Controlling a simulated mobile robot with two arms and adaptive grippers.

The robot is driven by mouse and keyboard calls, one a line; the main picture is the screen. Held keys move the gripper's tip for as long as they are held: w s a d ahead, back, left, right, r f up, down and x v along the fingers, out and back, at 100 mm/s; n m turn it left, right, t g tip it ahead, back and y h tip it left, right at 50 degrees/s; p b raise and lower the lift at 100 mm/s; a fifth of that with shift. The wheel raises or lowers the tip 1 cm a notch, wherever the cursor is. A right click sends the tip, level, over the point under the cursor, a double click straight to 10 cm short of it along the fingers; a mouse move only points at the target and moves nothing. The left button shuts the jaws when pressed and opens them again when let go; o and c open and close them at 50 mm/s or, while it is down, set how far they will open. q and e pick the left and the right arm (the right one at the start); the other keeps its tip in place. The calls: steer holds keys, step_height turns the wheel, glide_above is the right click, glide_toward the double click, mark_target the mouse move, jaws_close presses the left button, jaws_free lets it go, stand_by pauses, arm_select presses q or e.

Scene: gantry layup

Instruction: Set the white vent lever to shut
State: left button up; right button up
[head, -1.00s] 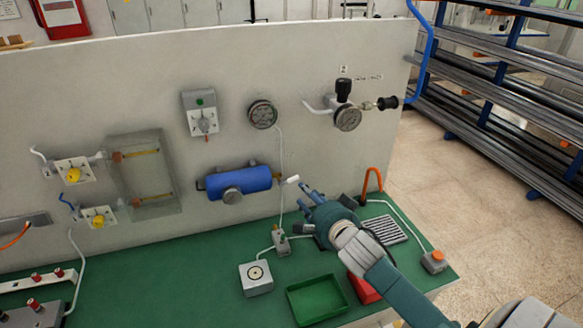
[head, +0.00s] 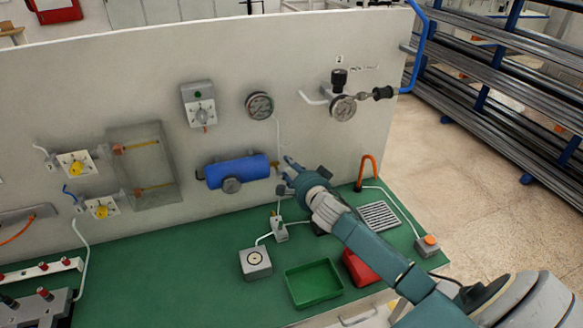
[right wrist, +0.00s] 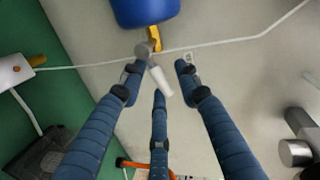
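The white vent lever (right wrist: 160,80) shows in the right wrist view, tilted, below a brass fitting (right wrist: 154,38) at the blue tank (right wrist: 145,10). In the head view the blue tank (head: 236,172) is on the wall panel, and my right gripper hides the lever at its right end. My right gripper (head: 290,166) has its fingers spread and pointing at the panel. In the right wrist view, the lever lies between the spread fingers; whether any finger touches it I cannot tell. My left gripper is not in view.
A white tube runs by the fitting. The panel right of the tank is clear up to the gauge (head: 343,107).

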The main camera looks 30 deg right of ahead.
jaws_close()
steer(key=shift+w+r, duration=0.1)
steer(key=shift+r, duration=0.05)
stand_by(0.6)
